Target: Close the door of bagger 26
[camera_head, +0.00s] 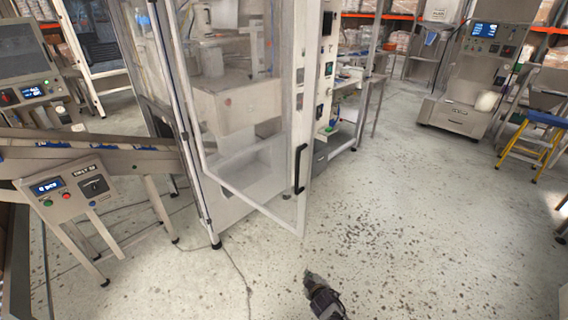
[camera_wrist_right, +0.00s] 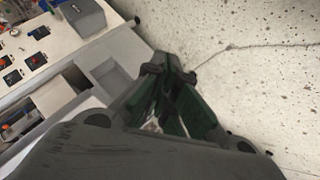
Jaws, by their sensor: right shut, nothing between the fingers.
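The bagger (camera_head: 233,98) stands at the centre of the head view. Its clear, pale-framed door (camera_head: 255,204) hangs ajar, with its lower corner swung out over the floor toward me. A black vertical handle (camera_head: 300,168) is on the door's right edge. My right gripper (camera_head: 308,277) is at the bottom of the head view, below and apart from the door and handle. Its fingers are shut and empty; they also show in the right wrist view (camera_wrist_right: 165,66). My left gripper is out of view. I cannot read a number 26 on the machine.
A conveyor with a control box (camera_head: 68,193) stands at the left, close to the bagger. A cabinet machine (camera_head: 474,75) and a blue-topped yellow step stool (camera_head: 540,130) are at the right. The speckled floor (camera_head: 420,235) right of the door is clear.

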